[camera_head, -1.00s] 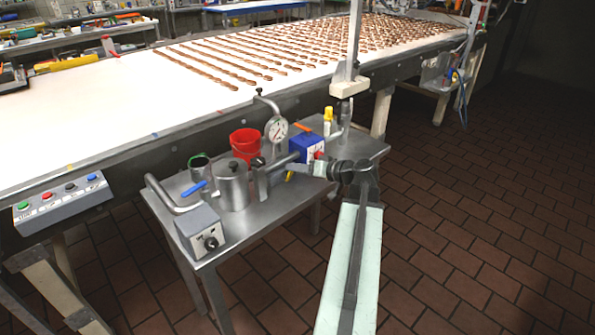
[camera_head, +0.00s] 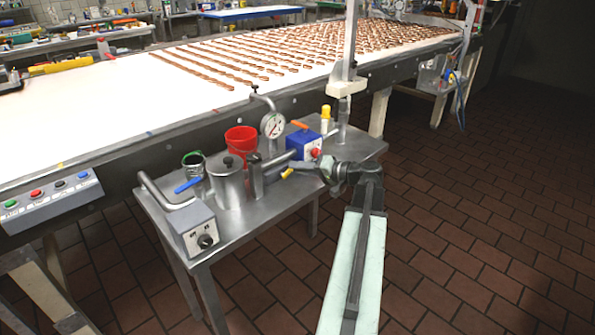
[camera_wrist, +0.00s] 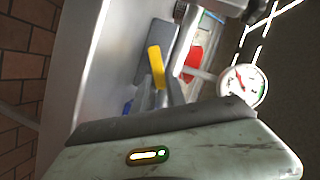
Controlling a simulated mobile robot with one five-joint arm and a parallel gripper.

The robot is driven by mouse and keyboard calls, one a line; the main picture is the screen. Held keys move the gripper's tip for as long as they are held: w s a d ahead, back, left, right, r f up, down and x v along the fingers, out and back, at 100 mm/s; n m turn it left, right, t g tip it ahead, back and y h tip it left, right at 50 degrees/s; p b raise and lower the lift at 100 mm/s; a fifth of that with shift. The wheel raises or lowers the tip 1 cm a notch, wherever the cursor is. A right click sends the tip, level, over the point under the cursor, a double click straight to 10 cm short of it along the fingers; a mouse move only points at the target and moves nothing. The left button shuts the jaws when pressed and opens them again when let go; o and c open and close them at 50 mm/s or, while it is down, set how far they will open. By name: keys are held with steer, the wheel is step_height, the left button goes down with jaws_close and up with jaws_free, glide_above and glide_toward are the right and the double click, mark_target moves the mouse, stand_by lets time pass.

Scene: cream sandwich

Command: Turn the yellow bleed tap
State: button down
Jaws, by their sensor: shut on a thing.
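The yellow bleed tap (camera_head: 288,173) sits below a thick grey pipe on the steel side table, to the right of the lidded steel pot. Its yellow handle (camera_wrist: 156,66) stands out in the wrist view, slightly tilted. My gripper (camera_head: 299,169) reaches in from the right and meets the tap. In the wrist view my gripper (camera_wrist: 161,90) is shut on the tap's handle. The handle's lower end is hidden by the fingers.
The steel table (camera_head: 270,212) also carries a lidded pot (camera_head: 226,182), a red bucket (camera_head: 240,142), a pressure gauge (camera_head: 272,125), a blue box (camera_head: 302,145) and a grey switch box (camera_head: 193,230). The conveyor (camera_head: 100,115) runs behind. The tiled floor at right is clear.

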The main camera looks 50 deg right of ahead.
steer(key=c, duration=1.4)
jaws_free()
steer(key=shift+o, duration=0.2)
steer(key=shift+s, duration=0.1)
steer(key=p+v, duration=0.1)
steer(key=v, duration=0.6)
steer(key=shift+d, duration=0.1)
steer(key=shift+s, duration=0.3)
